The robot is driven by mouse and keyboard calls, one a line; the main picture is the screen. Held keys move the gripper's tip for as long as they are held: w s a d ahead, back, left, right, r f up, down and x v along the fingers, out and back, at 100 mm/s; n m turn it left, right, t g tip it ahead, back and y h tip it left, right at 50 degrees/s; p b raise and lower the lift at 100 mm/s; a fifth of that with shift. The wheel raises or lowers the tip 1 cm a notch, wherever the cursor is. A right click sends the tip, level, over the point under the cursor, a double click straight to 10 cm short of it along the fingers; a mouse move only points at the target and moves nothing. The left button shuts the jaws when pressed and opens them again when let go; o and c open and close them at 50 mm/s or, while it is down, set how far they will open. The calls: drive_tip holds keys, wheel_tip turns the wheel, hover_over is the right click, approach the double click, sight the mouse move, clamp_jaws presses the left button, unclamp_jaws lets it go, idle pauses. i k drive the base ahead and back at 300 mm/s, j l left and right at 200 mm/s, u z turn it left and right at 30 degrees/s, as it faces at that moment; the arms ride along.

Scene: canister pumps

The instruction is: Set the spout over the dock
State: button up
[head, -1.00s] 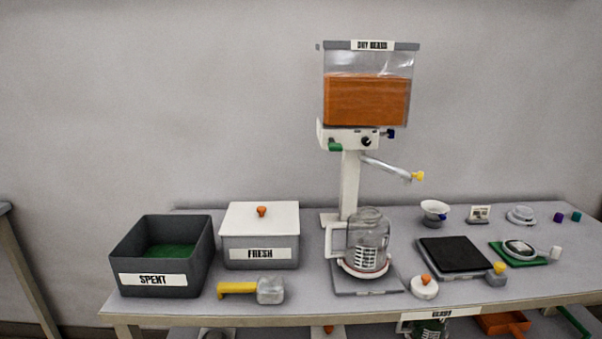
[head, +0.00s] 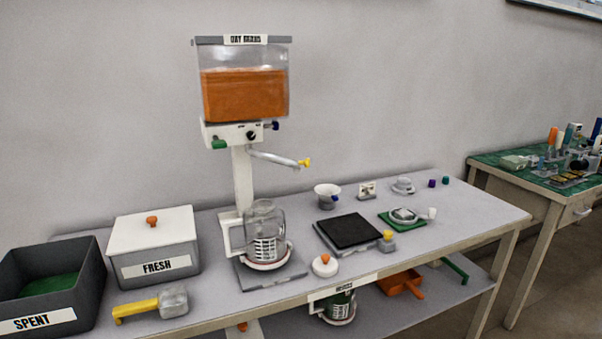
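The spout is a grey tube (head: 272,158) with a yellow tip (head: 304,163). It reaches out to the right from the white post under the dispenser (head: 244,95), which holds orange contents. The spout's tip hangs in the air behind and left of the black square pad (head: 349,231). A glass jug (head: 265,228) with a white handle stands on a grey plate (head: 254,282) at the foot of the post. No part is clearly marked as the dock, so I cannot tell which it is. My gripper is not in view.
A SPENT bin (head: 88,285), a lidded FRESH box (head: 158,250) and a yellow-handled scoop (head: 150,305) fill the left. A white funnel cup (head: 327,193) and a green mat (head: 388,219) are on the right. A second table (head: 530,185) stands farther right.

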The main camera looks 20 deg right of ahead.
sight(295, 166)
drive_tip(key=i+l+z, duration=0.1)
drive_tip(key=z, duration=0.25)
drive_tip(key=i+z, duration=0.35)
drive_tip(key=l+z, duration=0.1)
drive_tip(key=z, duration=0.25)
drive_tip(key=i, duration=0.05)
